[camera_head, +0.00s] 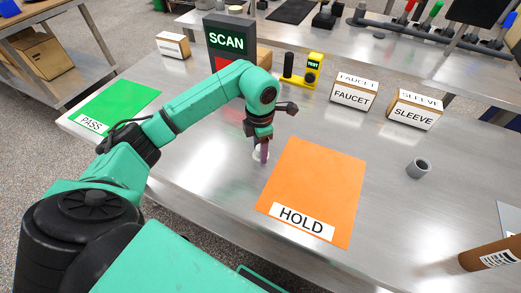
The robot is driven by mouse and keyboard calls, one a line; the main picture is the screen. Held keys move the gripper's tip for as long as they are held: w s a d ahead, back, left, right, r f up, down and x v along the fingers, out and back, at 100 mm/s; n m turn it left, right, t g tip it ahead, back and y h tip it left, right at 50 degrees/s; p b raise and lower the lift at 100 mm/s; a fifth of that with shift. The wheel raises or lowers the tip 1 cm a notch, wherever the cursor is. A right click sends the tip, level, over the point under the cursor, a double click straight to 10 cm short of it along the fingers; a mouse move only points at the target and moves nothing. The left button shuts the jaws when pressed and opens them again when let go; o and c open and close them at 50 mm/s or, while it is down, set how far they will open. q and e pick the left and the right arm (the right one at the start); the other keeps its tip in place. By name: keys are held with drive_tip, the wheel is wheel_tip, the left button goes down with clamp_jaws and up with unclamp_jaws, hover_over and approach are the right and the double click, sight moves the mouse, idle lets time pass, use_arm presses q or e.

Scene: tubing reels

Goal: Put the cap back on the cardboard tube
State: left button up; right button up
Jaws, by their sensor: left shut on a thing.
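The cardboard tube (488,255) is brown with a white barcode label. It lies at the lower right of the table and runs out of the picture on the right. My left gripper (262,152) points down over the middle of the table, just left of the orange mat. It is shut on a small white round piece (258,155), which looks like the cap. The fingers partly hide this piece, and I cannot tell whether it touches the table. The tube is well to the right of this gripper. My right gripper is not in view.
An orange HOLD mat (318,180) lies right of the gripper; a green PASS mat (125,100) lies left. A grey ring (418,168) stands at right. FAUCET (352,97) and SLEEVE (414,113) boxes, a SCAN stand (228,42) and a yellow tester (313,68) line the back.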

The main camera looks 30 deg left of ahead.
use_arm(q)
wheel_tip(320, 180, up, 10)
drive_tip(key=shift+w+r, duration=0.1)
drive_tip(key=shift+r, duration=0.05)
wheel_tip(320, 180, up, 10)
drive_tip(key=p, duration=0.3)
